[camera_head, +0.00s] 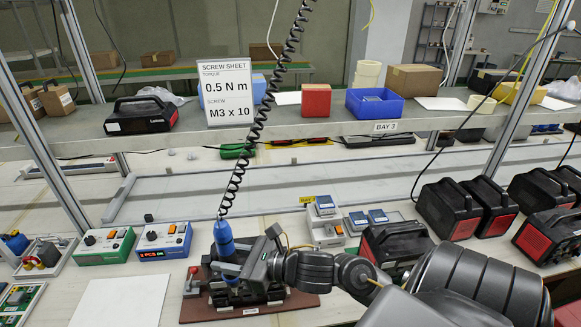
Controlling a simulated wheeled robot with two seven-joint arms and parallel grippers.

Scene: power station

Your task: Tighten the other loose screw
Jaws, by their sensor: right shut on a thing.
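A blue power screwdriver (225,240) hangs upright from a black coiled cord (237,160). My right gripper (238,270), its arm coming in from the right, is shut on the screwdriver's lower body. Below it is a dark fixture (268,297) on a reddish-brown base plate (305,305). The gripper and wrist cover much of the fixture. I cannot make out the screws or whether the screwdriver's tip touches one. My left gripper is not in view.
A blue controller box (164,242) with a red display and a green one (104,246) stand left of the fixture. A white sheet (120,302) lies at front left. Black-and-red units (449,210) crowd the right. A screw sheet sign (225,92) reads 0.5 N m, M3 x 10.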

